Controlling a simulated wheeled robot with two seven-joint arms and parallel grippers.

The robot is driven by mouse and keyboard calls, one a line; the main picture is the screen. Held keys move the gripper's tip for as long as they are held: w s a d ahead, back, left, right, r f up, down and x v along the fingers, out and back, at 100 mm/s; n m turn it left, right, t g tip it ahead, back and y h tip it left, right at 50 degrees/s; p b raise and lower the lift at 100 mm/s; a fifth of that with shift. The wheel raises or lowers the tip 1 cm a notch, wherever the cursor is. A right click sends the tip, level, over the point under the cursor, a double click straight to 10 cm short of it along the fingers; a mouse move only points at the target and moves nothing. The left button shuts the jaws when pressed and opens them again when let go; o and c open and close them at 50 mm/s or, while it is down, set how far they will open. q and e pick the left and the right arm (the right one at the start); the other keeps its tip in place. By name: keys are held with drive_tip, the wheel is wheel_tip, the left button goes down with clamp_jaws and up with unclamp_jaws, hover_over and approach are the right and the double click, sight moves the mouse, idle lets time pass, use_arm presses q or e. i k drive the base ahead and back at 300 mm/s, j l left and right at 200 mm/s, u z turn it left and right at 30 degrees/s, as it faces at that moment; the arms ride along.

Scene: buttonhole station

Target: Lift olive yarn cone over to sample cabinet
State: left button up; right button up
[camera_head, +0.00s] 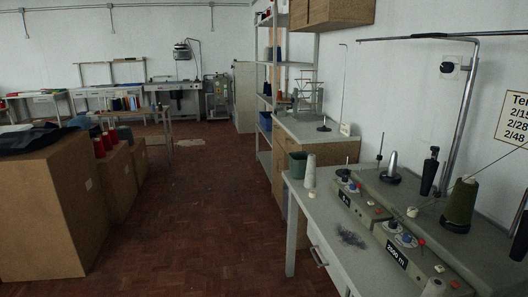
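The olive yarn cone (461,203) stands upright on a black base on the grey winding machine (405,200) at the right. A thread runs from its top up to the right. A wooden cabinet with a grey top (315,129) stands beyond the machine's table, against the right wall. I cannot tell whether this is the sample cabinet; a pale tall cabinet (244,97) also stands farther back. Neither of my grippers shows in the head view.
The grey table (330,235) carries a white cone (310,172), a green bin (299,166) and a thread tangle (350,238). Black spindles and a bent metal pole (463,110) rise near the olive cone. Large brown boxes (45,215) stand left. The brown floor (205,210) between is clear.

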sight(459, 210)
drive_tip(key=z, duration=1.3)
drive_tip(key=j+z, duration=0.3)
drive_tip(key=j, duration=1.25)
